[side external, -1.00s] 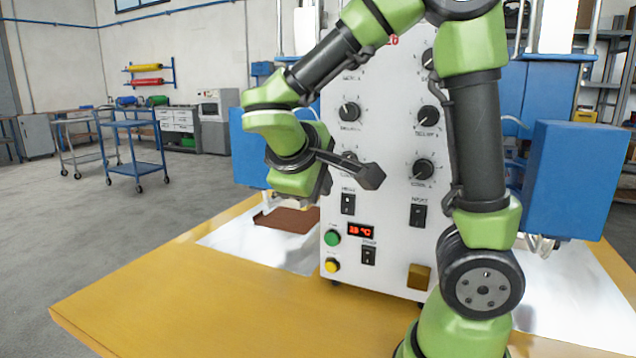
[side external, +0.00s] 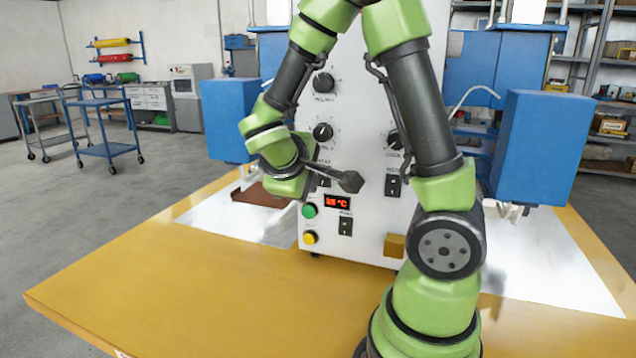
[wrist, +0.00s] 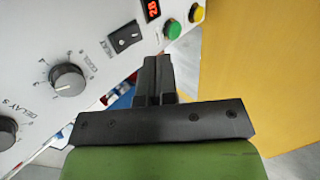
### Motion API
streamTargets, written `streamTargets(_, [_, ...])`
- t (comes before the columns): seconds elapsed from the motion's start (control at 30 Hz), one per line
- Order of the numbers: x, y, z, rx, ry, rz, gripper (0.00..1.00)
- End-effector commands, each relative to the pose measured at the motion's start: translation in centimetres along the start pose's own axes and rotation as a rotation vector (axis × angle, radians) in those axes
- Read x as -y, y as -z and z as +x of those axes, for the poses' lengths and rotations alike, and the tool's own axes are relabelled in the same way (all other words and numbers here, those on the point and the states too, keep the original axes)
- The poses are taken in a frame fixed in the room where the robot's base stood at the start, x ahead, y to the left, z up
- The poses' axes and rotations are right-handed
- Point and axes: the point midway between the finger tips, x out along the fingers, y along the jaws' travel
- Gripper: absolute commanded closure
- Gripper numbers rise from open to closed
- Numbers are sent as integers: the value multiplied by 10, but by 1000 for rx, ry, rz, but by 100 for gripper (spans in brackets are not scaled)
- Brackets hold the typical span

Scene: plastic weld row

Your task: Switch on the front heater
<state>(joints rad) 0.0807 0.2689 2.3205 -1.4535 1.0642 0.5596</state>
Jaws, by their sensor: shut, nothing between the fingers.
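The white control panel (side external: 362,250) stands upright on the table. Its upper left rocker switch (side external: 323,182) is partly covered by my arm; an upper right switch (side external: 393,186) and a lower switch (side external: 345,227) also show. Their labels are too small to read surely. In the wrist view one black rocker switch (wrist: 124,38) sits between a dial and the red display. My gripper (wrist: 157,75) is shut and empty, its fingertips apart from that switch, below and right of it in the picture.
A green button (side external: 309,211) and a yellow button (side external: 310,238) are near the panel's left edge. Dials (side external: 323,132) stick out above the switches. Blue boxes (side external: 543,148) flank the panel. The yellow table front (side external: 180,290) is clear.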

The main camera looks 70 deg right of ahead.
Motion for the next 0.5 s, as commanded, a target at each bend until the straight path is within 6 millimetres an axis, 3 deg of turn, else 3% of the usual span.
streamTargets(0.13, [1,-2,33,9,4,-3,100])
streamTargets(0.5, [-23,0,61,0,1,2,100])
